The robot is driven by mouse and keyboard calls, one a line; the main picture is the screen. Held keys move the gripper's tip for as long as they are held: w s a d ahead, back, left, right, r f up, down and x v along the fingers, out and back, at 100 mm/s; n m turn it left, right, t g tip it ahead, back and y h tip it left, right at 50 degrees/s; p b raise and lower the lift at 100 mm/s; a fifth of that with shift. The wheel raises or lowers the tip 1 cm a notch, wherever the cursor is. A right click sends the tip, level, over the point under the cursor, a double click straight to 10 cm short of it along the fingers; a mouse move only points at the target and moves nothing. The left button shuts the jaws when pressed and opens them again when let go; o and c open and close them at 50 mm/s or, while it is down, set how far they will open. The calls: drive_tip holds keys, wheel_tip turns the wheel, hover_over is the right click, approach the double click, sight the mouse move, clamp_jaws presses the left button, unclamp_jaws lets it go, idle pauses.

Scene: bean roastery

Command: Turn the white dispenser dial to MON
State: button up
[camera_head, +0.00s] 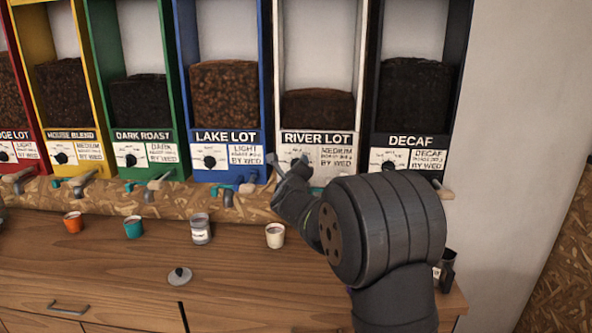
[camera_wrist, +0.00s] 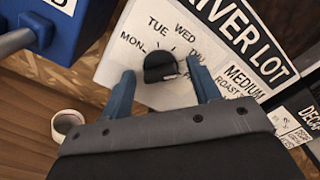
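The white dispenser (camera_head: 318,137) labelled RIVER LOT stands between the blue and black ones. Its black dial (camera_wrist: 160,67) shows in the wrist view on a white plate (camera_wrist: 136,30) with MON, TUE, WED and a partly covered THU printed around it. My gripper (camera_wrist: 161,69) is open, with one blue finger on each side of the dial; whether they touch it I cannot tell. The dial's pointer direction is not clear. In the head view my gripper (camera_head: 290,168) is in front of the plate and hides the dial.
The blue LAKE LOT dispenser (camera_head: 224,137) is on the left and the black DECAF one (camera_head: 409,142) on the right. Levers stick out below the dispensers. Several cups, including a cream one (camera_head: 275,235), and a grey lid (camera_head: 179,276) are on the wooden counter (camera_head: 110,268).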

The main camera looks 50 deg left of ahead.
drive_tip(key=c, duration=0.9)
drive_tip(key=shift+n, duration=3.7)
drive_tip(key=o, duration=1)
drive_tip(key=shift+c, duration=0.2)
